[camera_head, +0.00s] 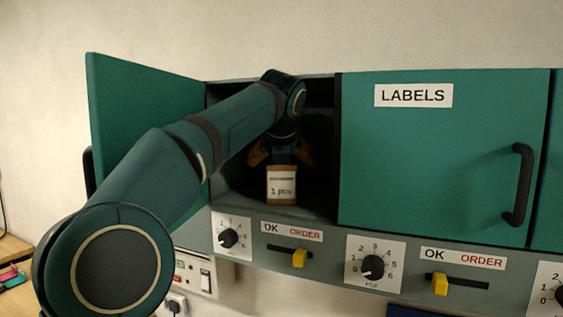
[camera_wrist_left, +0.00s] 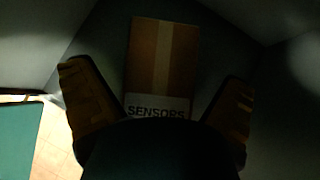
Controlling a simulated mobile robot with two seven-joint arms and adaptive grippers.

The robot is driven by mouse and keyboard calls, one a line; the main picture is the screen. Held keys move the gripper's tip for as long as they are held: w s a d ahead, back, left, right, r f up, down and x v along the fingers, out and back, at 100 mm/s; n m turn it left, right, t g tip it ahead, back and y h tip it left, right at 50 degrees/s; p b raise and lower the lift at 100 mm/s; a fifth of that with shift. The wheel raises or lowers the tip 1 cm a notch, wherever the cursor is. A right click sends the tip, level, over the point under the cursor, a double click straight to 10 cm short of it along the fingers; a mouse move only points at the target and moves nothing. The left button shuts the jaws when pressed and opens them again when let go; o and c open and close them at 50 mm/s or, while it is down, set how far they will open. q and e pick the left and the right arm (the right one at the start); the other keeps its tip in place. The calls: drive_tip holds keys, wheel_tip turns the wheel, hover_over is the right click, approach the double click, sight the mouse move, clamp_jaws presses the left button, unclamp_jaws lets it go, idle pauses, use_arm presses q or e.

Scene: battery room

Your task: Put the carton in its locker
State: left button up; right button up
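The carton (camera_head: 281,178) is a small brown box with a white label reading "1 pcs". It stands on the floor of the open locker (camera_head: 318,165). My left arm reaches into this locker, and the left gripper (camera_head: 281,156) is just above and behind the carton's front. In the left wrist view the carton (camera_wrist_left: 148,60) shows a tape strip and a "SENSORS" label. The left gripper's fingers (camera_wrist_left: 156,80) are spread wide on either side, with gaps to the carton. The dark gripper body hides part of the label. My right gripper is not in view.
The open locker's green door (camera_head: 140,130) is swung out at the left. A closed locker door marked "LABELS" (camera_head: 440,150) with a black handle (camera_head: 519,185) is at the right. Below runs a panel with dials (camera_head: 372,267) and yellow sliders (camera_head: 299,258).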

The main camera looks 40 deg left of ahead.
use_arm(q)
drive_tip(key=shift+s+d+r, duration=0.1)
drive_tip(key=shift+r, duration=0.15)
drive_tip(key=s+d, duration=0.2)
drive_tip(key=s, duration=0.1)
drive_tip(key=s+d+b, duration=0.1)
drive_tip(key=s+d, duration=0.2)
drive_tip(key=s+d+b, duration=0.1)
drive_tip(key=s+d, duration=0.2)
drive_tip(key=shift+s+r, duration=0.3)
drive_tip(key=shift+s, duration=0.05)
